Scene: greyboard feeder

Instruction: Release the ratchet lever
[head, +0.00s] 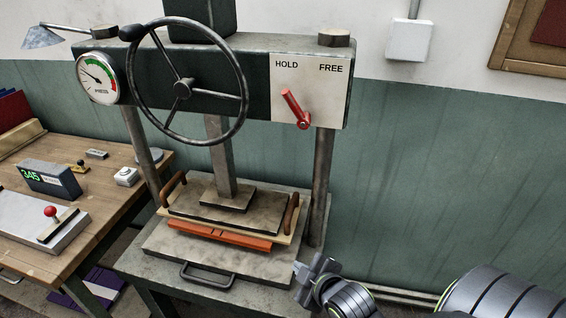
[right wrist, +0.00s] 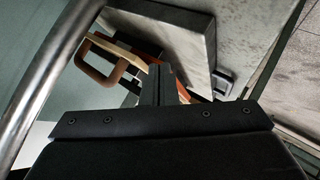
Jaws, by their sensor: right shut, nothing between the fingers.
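The red ratchet lever (head: 294,107) is on the white HOLD/FREE plate (head: 330,92) on the press's crossbeam. Its free end points up and left, toward the word HOLD. My right gripper (head: 303,268) is low at the right front corner of the press base, well below the lever and apart from it. Its fingers are shut with nothing between them; they also show in the right wrist view (right wrist: 158,86). The lever is not visible in the right wrist view. My left gripper is not in view.
The handwheel (head: 245,85) stands out from the crossbeam left of the lever. The right steel column (head: 319,185) runs below the plate. The press plate (head: 212,212) rests on a board with wooden handles and an orange piece. The wall area right of the column is clear.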

